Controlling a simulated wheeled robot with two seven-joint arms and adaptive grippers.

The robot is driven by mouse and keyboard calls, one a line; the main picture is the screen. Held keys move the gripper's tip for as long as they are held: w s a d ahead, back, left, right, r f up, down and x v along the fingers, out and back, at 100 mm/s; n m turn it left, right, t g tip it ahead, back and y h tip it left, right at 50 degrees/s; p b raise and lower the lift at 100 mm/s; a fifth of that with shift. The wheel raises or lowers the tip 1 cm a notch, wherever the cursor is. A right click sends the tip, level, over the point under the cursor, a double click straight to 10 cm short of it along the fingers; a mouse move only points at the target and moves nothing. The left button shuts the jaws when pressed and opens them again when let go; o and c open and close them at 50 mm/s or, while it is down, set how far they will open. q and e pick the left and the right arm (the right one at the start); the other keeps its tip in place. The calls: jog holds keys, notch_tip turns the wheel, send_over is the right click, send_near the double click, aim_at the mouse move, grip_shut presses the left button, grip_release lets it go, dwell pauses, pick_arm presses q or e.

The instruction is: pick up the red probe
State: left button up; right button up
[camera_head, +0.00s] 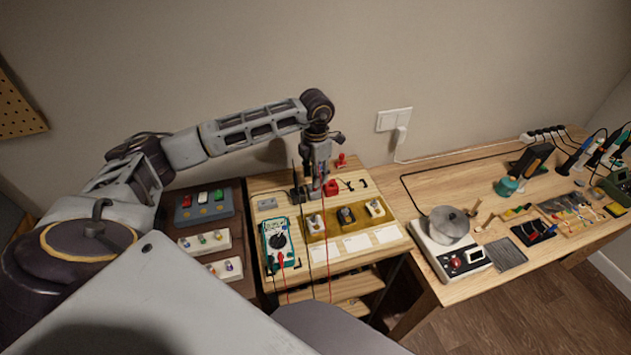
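My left gripper (318,172) points down over the back of the wooden board, its arm reaching in from the left. A thin red piece, which looks like the red probe (324,178), shows at its fingertips, with a thin red lead running down toward the front. The fingers are small and dark here, so I cannot tell whether they are shut on it. The teal multimeter (278,243) lies at the board's left, with a red plug (281,260) at its lower end. A dark upright stick, perhaps the black probe (294,176), stands left of the gripper. My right gripper is out of view.
A red block (333,187) sits right beside the gripper. A yellow tray (352,221) with small parts lies in front. A metal pot (449,225) stands on the right table. Thin leads hang over the board's front edge.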

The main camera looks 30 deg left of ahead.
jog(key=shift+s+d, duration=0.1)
pick_arm(q)
grip_shut()
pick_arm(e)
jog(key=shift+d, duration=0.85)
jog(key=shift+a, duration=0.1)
